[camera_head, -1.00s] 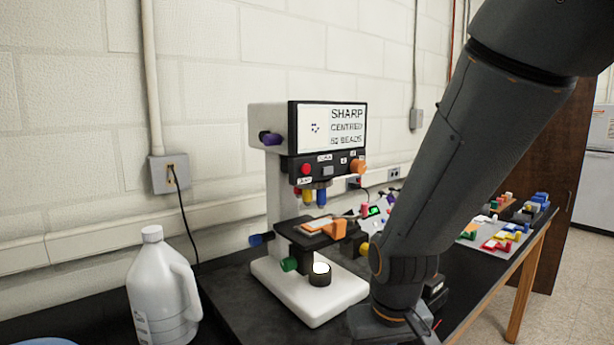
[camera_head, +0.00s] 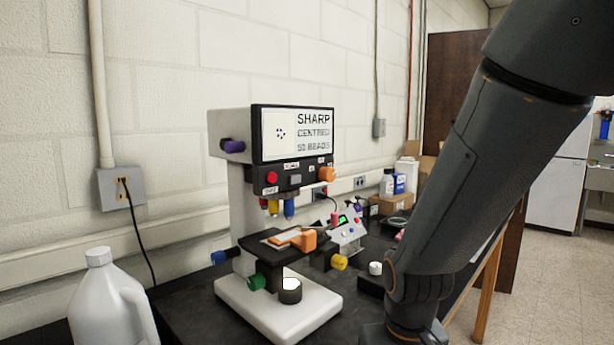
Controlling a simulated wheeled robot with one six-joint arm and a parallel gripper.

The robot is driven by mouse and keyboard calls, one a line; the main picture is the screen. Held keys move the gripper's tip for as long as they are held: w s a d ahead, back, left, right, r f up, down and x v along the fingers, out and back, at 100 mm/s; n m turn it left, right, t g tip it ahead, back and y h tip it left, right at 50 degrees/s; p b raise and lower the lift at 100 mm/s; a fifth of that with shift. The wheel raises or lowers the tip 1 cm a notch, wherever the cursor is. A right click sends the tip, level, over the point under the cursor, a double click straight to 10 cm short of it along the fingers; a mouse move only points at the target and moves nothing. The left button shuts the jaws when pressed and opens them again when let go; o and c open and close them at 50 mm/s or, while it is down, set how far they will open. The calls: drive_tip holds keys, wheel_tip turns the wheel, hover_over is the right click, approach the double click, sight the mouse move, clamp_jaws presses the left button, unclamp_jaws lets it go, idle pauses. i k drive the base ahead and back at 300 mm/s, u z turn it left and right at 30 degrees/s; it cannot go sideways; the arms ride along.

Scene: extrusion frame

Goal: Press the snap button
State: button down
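A white microscope (camera_head: 245,190) stands on the black bench, left of my arm. Its screen (camera_head: 298,133) reads "SHARP", "CENTRED" and a line about beads. Small white labels sit by these controls, too small to read for certain, so I cannot tell which one is the snap button. My arm comes down at the right, apart from the panel in the picture. My gripper's fingers are not visible.
A white jug (camera_head: 100,300) stands at the lower left. A small device with a green display (camera_head: 345,232) and a white-capped black piece (camera_head: 374,272) are right of the microscope. Bottles and boxes (camera_head: 395,185) stand farther back. My arm hides part of the bench.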

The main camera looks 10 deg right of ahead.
sight(271, 178)
drive_tip(key=z, duration=1.8)
drive_tip(key=k, duration=1.35)
drive_tip(key=u, duration=1.35)
